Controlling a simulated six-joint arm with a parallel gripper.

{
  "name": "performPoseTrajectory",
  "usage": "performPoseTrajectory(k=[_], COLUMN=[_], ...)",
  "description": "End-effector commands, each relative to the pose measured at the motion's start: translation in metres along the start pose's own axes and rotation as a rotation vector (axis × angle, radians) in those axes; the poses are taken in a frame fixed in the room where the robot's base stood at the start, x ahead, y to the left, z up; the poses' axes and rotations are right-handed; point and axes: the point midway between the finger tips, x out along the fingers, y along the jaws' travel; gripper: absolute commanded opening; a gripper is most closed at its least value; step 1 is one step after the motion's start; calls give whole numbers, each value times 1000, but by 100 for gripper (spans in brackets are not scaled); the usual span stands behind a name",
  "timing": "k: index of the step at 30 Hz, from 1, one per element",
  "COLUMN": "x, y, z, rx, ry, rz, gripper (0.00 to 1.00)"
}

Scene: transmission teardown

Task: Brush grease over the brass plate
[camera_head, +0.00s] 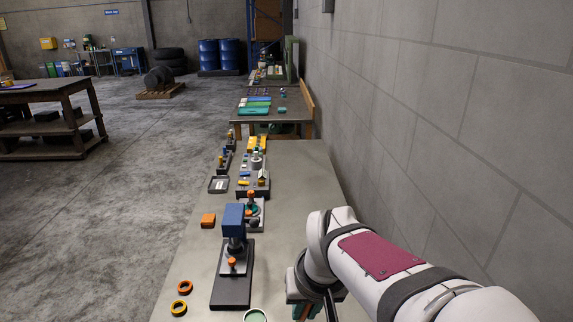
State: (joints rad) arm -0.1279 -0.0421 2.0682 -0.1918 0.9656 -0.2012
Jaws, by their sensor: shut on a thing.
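My gripper (308,310) is at the bottom edge of the head view, right of the table's middle and partly hidden by my wrist. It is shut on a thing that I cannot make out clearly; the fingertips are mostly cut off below. A round pot with pale green inside (254,316) stands just left of my gripper, cut by the bottom edge. I cannot pick out the brass plate or the brush with certainty.
A blue-headed press on a dark base (231,290) stands left of my gripper. Two orange-yellow rings (185,287) and an orange block (208,220) lie near the left edge. A grey wall (440,120) runs along the right.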

Motion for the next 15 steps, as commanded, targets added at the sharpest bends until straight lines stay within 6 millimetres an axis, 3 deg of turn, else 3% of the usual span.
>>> performPoseTrajectory(k=[3,7,15], x=[28,49,82], y=[-40,-70,-77], z=[14,26,39], rx=[-1,15,28], ry=[-50,-85,-97], rz=[-111,-194,-220], gripper=[0,0,0])
